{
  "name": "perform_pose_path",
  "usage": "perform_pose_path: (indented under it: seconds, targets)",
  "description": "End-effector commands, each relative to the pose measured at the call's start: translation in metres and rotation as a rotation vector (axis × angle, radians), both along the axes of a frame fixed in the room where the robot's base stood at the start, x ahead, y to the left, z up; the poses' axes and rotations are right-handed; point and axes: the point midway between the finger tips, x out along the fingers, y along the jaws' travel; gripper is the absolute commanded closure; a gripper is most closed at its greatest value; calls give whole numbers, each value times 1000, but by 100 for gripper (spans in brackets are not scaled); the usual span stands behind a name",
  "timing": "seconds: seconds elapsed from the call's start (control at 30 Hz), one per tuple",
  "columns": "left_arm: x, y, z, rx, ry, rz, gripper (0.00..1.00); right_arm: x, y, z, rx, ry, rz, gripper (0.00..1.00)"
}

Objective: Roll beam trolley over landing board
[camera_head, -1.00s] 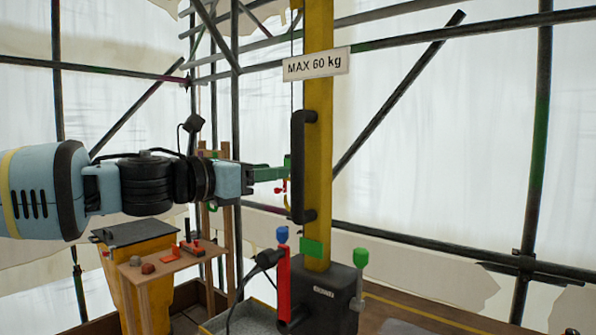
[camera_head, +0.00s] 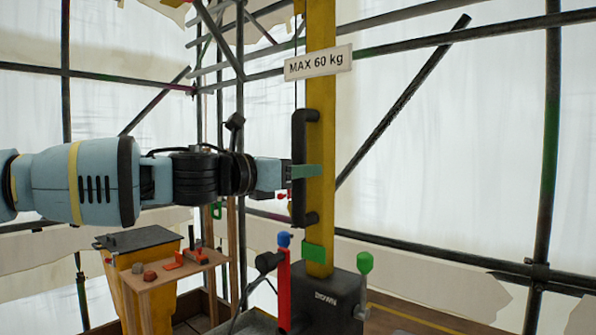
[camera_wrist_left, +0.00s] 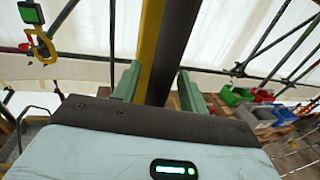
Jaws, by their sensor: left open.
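A yellow post (camera_head: 321,120) stands upright, with a long black vertical handle (camera_head: 299,135) on its left side. My left gripper (camera_head: 305,171) is at the handle's mid-height, its green fingers reaching to the post. In the left wrist view the open fingers (camera_wrist_left: 158,86) stand on either side of the dark handle (camera_wrist_left: 176,45), with gaps visible. The handle is between them and not clamped. I cannot make out the beam trolley or name the landing board for certain. My right gripper is not in view.
A black base (camera_head: 336,295) marked DOWN carries a red lever (camera_head: 284,290) with a blue knob and a green-knobbed lever (camera_head: 364,264). A wooden side table (camera_head: 170,272) holds small items beside a yellow bin (camera_head: 160,245). Scaffold poles surround the place.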

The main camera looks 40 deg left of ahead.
Motion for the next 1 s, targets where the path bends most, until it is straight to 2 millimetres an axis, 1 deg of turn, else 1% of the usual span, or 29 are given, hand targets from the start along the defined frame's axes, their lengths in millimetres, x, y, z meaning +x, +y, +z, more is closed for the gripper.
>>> perform_pose_path:
  seconds: [0.03, 0.33, 0.57, 0.67, 0.73, 0.87, 0.97, 1.0]
  targets:
    - [0, 0, 0, 0, 0, 0, 61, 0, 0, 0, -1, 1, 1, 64]
    - [0, 0, 0, 1, 0, 0, 100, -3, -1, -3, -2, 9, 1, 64]
    - [0, 1, 0, 1, 0, 0, 100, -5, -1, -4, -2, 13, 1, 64]
    - [0, 7, 0, 1, 0, 2, 100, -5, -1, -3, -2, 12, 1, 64]
    - [0, 15, 1, 0, -2, 4, 100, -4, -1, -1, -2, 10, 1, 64]
    - [2, 42, 3, 0, -4, 10, 100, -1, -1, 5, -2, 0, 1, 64]
    - [4, 70, 3, -1, -5, 14, 100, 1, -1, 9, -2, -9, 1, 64]
    - [6, 83, 2, -1, -5, 15, 100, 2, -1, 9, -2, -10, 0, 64]
